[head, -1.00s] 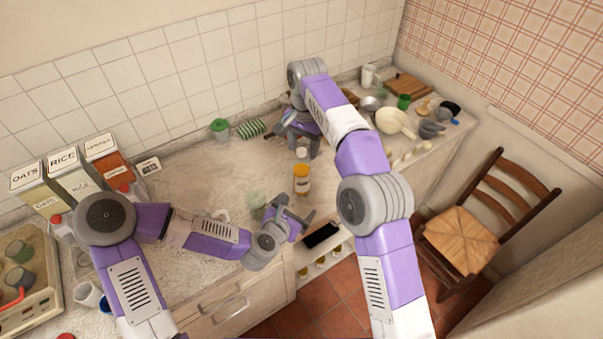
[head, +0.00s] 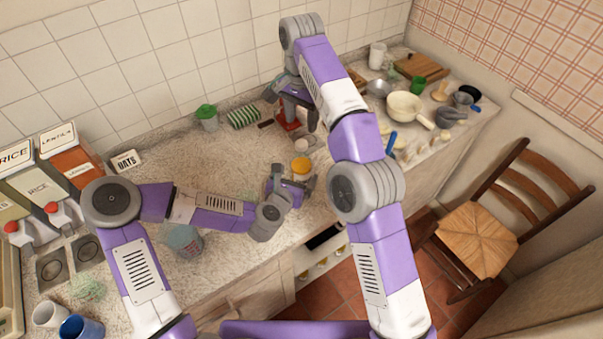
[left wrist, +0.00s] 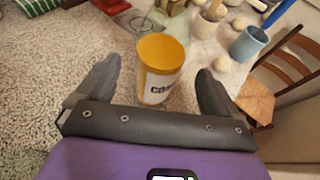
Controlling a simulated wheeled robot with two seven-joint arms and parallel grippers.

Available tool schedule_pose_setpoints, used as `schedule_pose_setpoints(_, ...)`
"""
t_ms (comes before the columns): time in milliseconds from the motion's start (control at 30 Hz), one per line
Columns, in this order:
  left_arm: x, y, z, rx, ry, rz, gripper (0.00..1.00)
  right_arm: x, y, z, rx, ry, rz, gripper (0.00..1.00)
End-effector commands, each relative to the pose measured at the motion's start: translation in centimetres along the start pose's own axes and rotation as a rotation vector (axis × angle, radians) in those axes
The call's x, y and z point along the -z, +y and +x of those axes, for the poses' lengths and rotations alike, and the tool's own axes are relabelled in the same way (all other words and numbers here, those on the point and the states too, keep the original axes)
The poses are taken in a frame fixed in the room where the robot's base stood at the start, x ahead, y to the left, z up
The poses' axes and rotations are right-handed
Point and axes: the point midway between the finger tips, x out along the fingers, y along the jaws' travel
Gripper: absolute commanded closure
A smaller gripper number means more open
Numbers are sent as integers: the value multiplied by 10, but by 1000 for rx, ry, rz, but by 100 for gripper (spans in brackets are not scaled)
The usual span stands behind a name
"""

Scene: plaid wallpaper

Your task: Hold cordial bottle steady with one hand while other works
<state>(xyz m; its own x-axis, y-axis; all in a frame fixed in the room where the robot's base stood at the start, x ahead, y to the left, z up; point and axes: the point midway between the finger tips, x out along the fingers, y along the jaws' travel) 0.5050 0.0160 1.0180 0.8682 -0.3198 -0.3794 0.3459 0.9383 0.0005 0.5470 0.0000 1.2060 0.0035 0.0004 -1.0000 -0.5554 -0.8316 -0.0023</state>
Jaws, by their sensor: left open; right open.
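The cordial bottle, orange-yellow with a pale label, stands upright on the worktop in the head view (head: 301,165). In the left wrist view the bottle (left wrist: 160,66) is between my left gripper's two fingers, with a gap on each side. My left gripper (head: 291,184) is open at the bottle's near side; its fingers (left wrist: 158,88) also show in the left wrist view. The gripper hides the bottle's lower part in the head view. My right gripper (head: 297,112) is open farther back, over a red object (head: 289,121) on the worktop.
A green-lidded jar (head: 207,118) and a striped green cloth (head: 243,117) lie near the back wall. A cream pan (head: 404,106) and several kitchen things crowd the right end. A glass jar (head: 184,241) stands at the near left. A wooden chair (head: 484,236) is on the floor.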

Motion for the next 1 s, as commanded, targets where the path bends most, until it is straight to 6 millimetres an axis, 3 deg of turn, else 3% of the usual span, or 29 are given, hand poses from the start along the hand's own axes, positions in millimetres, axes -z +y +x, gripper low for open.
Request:
schedule_pose_setpoints(300, 0, 0, 43, 0, 1, 0, 5, 0, 0, 1, -1, -1, 0, 44)
schedule_pose_setpoints(700, 1, 0, 49, 1, 1, 1, 7, 0, 0, 1, -1, -1, 0, 44)
schedule_pose_setpoints(1000, 0, 0, 49, 1, 1, 1, 53, 0, 0, 1, -1, -1, 0, 44)
